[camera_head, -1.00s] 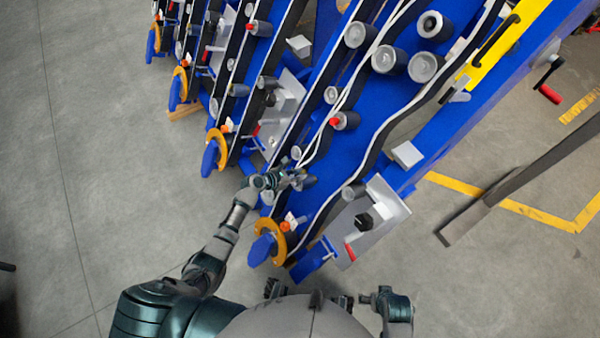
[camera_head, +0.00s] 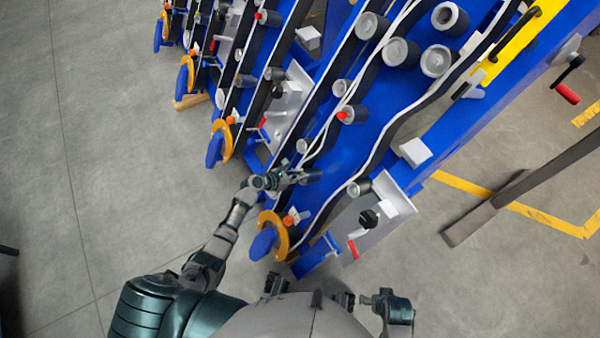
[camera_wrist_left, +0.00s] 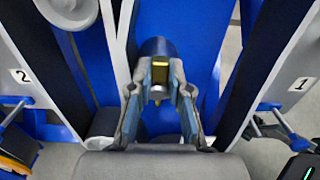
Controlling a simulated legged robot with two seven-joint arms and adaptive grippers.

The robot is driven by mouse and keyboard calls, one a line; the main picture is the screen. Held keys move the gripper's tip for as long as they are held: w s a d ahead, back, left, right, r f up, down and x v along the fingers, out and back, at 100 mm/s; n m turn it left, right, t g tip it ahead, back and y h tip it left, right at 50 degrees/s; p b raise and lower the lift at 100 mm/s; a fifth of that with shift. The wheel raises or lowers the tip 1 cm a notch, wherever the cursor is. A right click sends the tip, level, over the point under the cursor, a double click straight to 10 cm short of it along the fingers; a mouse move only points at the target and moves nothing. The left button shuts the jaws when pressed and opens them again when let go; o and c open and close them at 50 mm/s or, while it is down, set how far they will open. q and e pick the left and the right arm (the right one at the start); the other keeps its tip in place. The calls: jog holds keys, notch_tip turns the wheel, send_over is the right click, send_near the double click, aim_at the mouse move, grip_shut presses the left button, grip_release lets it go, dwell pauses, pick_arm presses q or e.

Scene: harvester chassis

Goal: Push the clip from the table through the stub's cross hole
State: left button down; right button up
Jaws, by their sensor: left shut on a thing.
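My left gripper (camera_head: 290,179) reaches in from the left over the lower end of the blue harvester chassis. In the left wrist view its two fingers (camera_wrist_left: 160,80) close in on a small gold-coloured piece, which looks like the clip (camera_wrist_left: 161,69). A dark, rounded cylinder, apparently the stub (camera_wrist_left: 158,47), stands just beyond the fingertips; it also shows as a dark cylinder in the head view (camera_head: 312,177). Whether the clip is in the cross hole I cannot tell; the fingers hide part of it. No table is identifiable.
Blue chassis rows with black rails and several grey rollers fill the middle. An orange ring (camera_head: 274,235) and a grey bracket plate (camera_head: 385,222) flank the gripper's area. White plates marked 2 (camera_wrist_left: 22,76) and 1 (camera_wrist_left: 301,84) stand either side. Open floor lies left.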

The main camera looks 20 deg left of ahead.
pick_arm(q)
jog(key=c, duration=1.1)
grip_release()
jog(key=shift+s+d+f, duration=0.25)
jog(key=shift+f, duration=0.1)
jog(key=shift+o, duration=0.4)
jog(key=shift+w+r, duration=0.1)
jog(key=shift+a, duration=0.15)
jog(key=shift+s+a+r, duration=0.2)
jog(key=shift+a, duration=0.05)
jog(key=v, duration=1.1)
jog(key=shift+s, duration=0.1)
